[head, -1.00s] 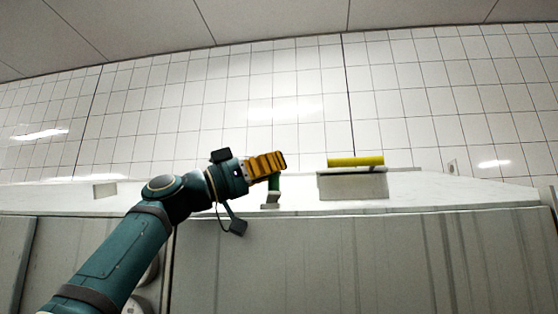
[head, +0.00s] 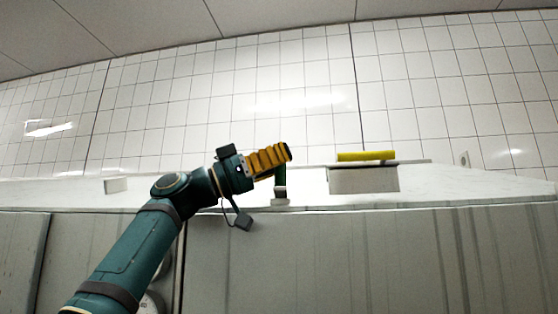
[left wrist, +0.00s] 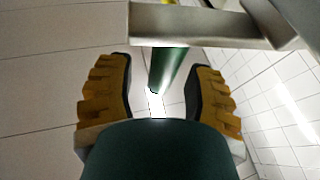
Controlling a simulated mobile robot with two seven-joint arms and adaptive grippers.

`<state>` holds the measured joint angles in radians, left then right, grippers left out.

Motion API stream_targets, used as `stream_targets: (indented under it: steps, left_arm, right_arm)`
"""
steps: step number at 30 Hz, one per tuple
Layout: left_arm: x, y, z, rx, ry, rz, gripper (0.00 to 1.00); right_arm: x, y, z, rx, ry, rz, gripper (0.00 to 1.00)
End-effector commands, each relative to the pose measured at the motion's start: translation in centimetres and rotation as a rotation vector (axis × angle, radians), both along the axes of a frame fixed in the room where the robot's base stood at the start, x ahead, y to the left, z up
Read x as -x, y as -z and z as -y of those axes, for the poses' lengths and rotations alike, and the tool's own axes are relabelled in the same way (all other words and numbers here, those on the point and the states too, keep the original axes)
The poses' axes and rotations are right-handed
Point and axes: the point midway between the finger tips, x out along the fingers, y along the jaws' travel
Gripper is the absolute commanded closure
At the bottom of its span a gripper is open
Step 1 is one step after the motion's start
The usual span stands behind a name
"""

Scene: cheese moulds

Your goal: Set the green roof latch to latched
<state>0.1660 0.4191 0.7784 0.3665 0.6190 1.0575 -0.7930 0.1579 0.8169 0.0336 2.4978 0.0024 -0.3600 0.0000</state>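The green roof latch (head: 281,174) stands up from a small grey base (head: 281,196) on the pale roof edge, just under the tips of my left gripper. My left gripper (head: 281,156) has orange ribbed fingers and reaches in from the left, partly covering the latch's top. In the left wrist view the fingers (left wrist: 160,85) are apart, with the green latch (left wrist: 168,68) in the gap between them. The latch shows clear space to both fingers there, so it is not gripped. My right gripper is in neither view.
A yellow bar (head: 367,156) lies on a grey box (head: 364,180) right of the latch. A small pale block (head: 116,185) sits on the roof edge at the left. Grey panels (head: 330,260) fill the front below. A tiled wall (head: 300,95) stands behind.

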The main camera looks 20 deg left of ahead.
Motion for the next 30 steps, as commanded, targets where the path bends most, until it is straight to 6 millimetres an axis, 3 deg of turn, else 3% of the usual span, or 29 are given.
stream_targets:
  steps: [11,30]
  left_arm:
    - [0.1,0.3,-0.6,-0.003,-0.001,-0.003,0.48]
    - [2.4,2.3,-4.5,-0.003,-0.005,-0.004,0.48]
  right_arm:
    - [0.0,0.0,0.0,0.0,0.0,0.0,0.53]
    - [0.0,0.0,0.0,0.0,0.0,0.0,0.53]
